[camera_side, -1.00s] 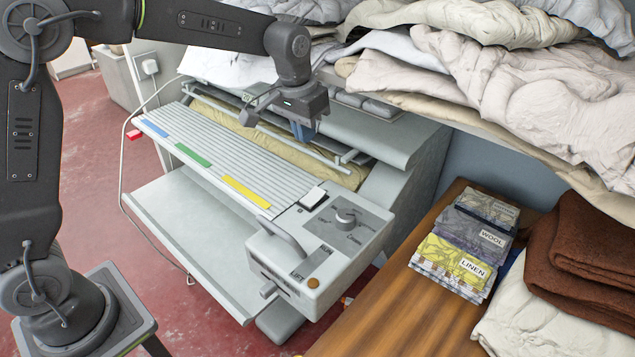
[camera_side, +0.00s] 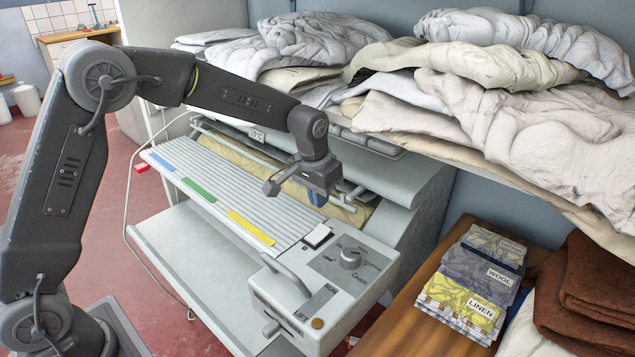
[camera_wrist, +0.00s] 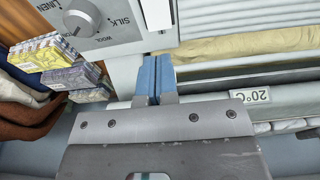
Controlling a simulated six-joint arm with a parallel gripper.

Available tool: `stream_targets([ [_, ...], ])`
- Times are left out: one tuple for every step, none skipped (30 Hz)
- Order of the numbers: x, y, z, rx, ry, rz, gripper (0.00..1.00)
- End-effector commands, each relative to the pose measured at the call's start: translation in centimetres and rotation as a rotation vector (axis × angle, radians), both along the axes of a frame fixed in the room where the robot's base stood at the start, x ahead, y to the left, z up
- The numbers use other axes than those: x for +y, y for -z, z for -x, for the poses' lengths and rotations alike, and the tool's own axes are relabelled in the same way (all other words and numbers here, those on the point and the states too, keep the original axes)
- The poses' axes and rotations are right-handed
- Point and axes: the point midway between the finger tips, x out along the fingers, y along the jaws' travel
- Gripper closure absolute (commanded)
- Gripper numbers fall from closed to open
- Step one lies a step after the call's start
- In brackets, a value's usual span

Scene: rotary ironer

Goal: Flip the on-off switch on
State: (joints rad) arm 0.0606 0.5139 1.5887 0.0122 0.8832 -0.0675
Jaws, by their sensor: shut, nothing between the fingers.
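The white rocker switch (camera_side: 317,235) sits at the back left corner of the ironer's control box (camera_side: 335,270). It also shows at the top of the wrist view (camera_wrist: 157,14), just beyond my fingertips. I cannot tell which way it is tipped. My gripper (camera_side: 316,199) is above the ironer, a little behind the switch in the side view, apart from it. In the wrist view its two blue fingers (camera_wrist: 157,62) are together and empty, pointing toward the switch.
A round dial (camera_side: 351,258) and a grey handle (camera_side: 282,267) are on the control box. The slatted board (camera_side: 215,185) lies left of it. Labelled cloth stacks (camera_side: 485,270) lie on the wooden table at right. Piled linens (camera_side: 540,130) overhang behind.

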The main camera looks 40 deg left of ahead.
Motion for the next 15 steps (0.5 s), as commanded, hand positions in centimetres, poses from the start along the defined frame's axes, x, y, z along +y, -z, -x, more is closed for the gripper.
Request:
stream_targets([
  [0.0, 1.2, -0.1, 0.005, 0.0, 0.0, 1.0],
  [0.0, 1.8, -0.2, 0.005, 0.0, -0.001, 1.0],
  [0.0, 2.6, -0.3, 0.004, -0.001, 0.0, 1.0],
  [0.0, 3.2, -0.4, 0.005, 0.0, -0.001, 1.0],
  [0.0, 3.7, -0.5, 0.003, 0.0, 0.0, 1.0],
  [0.0, 4.4, -0.6, 0.003, -0.001, 0.0, 1.0],
  [0.0, 4.8, -0.7, 0.003, 0.0, 0.0, 1.0],
  [0.0, 5.2, -0.8, 0.002, -0.001, 0.0, 1.0],
  [0.0, 5.7, -0.9, 0.002, -0.001, 0.0, 1.0],
  [0.0, 6.1, -0.9, 0.002, 0.0, 0.0, 1.0],
  [0.0, 6.4, -1.0, 0.001, -0.001, 0.0, 1.0],
  [0.0, 6.7, -1.0, 0.0, -0.001, 0.0, 1.0],
  [0.0, 6.9, -1.1, 0.0, 0.0, 0.0, 1.0],
  [0.0, 7.0, -1.1, 0.0, 0.0, 0.0, 1.0],
  [0.0, 7.2, -1.1, 0.0, 0.0, 0.0, 1.0],
])
